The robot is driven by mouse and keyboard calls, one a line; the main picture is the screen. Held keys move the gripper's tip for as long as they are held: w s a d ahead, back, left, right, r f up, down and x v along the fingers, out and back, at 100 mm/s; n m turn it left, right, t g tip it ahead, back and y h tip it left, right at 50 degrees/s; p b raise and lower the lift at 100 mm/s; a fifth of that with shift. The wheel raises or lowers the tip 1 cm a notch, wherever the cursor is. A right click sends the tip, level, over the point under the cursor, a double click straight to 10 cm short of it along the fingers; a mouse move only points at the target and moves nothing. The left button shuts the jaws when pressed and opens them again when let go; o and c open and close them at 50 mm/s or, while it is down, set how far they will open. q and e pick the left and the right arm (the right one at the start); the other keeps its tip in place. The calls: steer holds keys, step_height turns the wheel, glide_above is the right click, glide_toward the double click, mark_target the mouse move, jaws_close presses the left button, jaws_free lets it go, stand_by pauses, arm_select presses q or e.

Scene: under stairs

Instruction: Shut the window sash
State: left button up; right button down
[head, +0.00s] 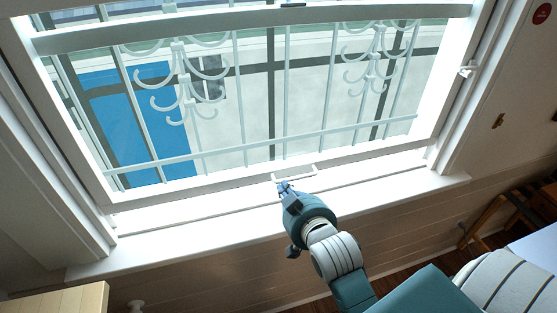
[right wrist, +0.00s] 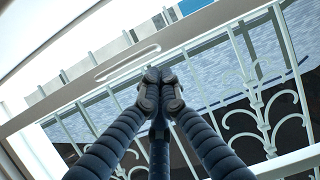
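The window sash has a white bottom rail (head: 220,185) just above the sill, with a pale bar handle (head: 297,172) at its middle. A gap under the rail is hard to judge. My right gripper (head: 284,185) is at the rail, just below and left of the handle's middle. In the right wrist view its dark fingers (right wrist: 160,85) are drawn together with nothing seen between them. The handle (right wrist: 128,62) lies just beyond the fingertips, to the left; contact cannot be told. My left gripper is not in view.
A white sill (head: 200,228) runs below the window. Scrolled bars (head: 185,85) stand across the opening. A crossbar (head: 240,20) with a dark latch (head: 292,5) spans the top. A pale wooden piece (head: 60,302) is at lower left, a wooden chair-like frame (head: 500,212) at right.

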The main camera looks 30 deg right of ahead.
steer(key=t, duration=0.1)
glide_toward(277, 152)
steer(key=s, duration=0.3)
steer(key=shift+m+h, duration=0.3)
steer(key=shift+h, duration=0.1)
steer(key=x, duration=0.3)
steer(key=p+x, duration=0.1)
steer(key=x, duration=0.1)
steer(key=a+r+p+x, duration=0.1)
steer(key=x, duration=0.2)
steer(key=shift+w, duration=0.6)
steer(key=shift+w+d+f, duration=0.2)
steer(key=shift+w+f, duration=0.25)
steer(key=shift+f, duration=0.1)
step_height(277, 152, down, 3)
steer(key=shift+s+p, duration=0.1)
steer(key=shift+p, duration=0.3)
steer(key=shift+f, duration=0.25)
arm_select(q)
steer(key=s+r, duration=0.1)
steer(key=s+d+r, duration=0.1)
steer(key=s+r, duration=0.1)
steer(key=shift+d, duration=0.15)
arm_select(e)
steer(key=shift+a, duration=0.1)
